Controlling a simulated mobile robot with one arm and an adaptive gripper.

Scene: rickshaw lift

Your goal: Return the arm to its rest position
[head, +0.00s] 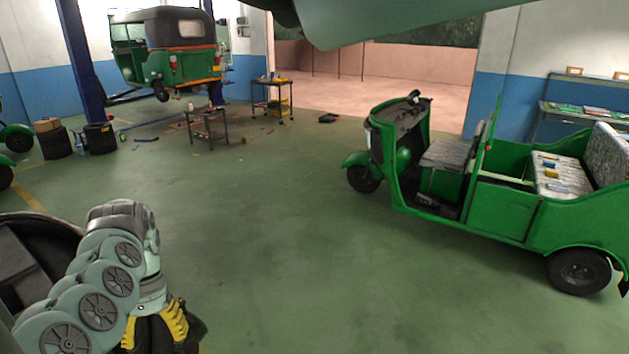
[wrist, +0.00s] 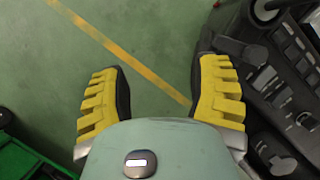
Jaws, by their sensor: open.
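My arm (head: 105,275) is folded at the lower left of the head view, close to my own body. My gripper (head: 165,328) is at its end, low in the frame, with yellow finger pads partly showing. In the wrist view my gripper (wrist: 160,90) is open, with its two yellow-padded fingers wide apart. Nothing is between the fingers; only the green floor with a yellow line (wrist: 130,58) shows there.
A green open rickshaw (head: 500,205) stands at the right. Another rickshaw (head: 165,50) is raised on a lift with a blue post (head: 80,60) at the back left. Small tool carts (head: 207,125) and tyres (head: 56,144) stand nearby. The middle floor is clear.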

